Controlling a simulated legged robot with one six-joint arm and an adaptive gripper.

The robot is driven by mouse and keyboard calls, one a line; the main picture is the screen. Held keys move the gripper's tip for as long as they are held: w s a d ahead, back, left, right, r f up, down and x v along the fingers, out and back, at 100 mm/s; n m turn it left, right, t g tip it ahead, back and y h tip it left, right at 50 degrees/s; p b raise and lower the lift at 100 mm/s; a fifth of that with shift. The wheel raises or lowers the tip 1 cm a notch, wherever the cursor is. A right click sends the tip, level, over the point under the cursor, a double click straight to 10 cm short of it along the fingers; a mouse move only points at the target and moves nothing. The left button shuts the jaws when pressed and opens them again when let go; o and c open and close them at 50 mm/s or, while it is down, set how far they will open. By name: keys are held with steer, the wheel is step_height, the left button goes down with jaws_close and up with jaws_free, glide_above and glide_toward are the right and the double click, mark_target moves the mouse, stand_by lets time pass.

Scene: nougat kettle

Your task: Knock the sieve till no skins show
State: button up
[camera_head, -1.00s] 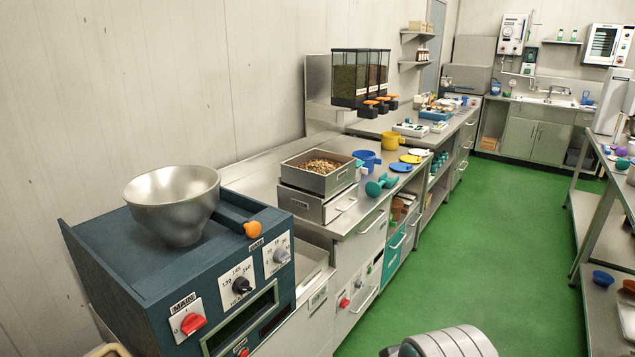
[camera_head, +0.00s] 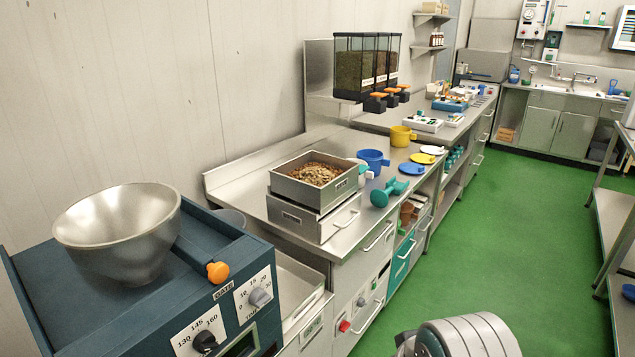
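The sieve (camera_head: 285,187) is a square metal box stacked on a metal drawer unit (camera_head: 301,221) on the steel counter. Brown nuts with reddish-brown bits (camera_head: 318,172) lie inside it; single skins are too small to tell apart. A teal mallet-like tool (camera_head: 383,197) lies on the counter to the right of the sieve. Part of my own arm shows at the bottom right edge, well apart from the sieve. My gripper's fingers are not visible.
A metal bowl (camera_head: 119,232) sits on the blue machine (camera_head: 215,290) at front left. Dispensers (camera_head: 367,65) hang above the counter. The green floor (camera_head: 480,250) is open to the right.

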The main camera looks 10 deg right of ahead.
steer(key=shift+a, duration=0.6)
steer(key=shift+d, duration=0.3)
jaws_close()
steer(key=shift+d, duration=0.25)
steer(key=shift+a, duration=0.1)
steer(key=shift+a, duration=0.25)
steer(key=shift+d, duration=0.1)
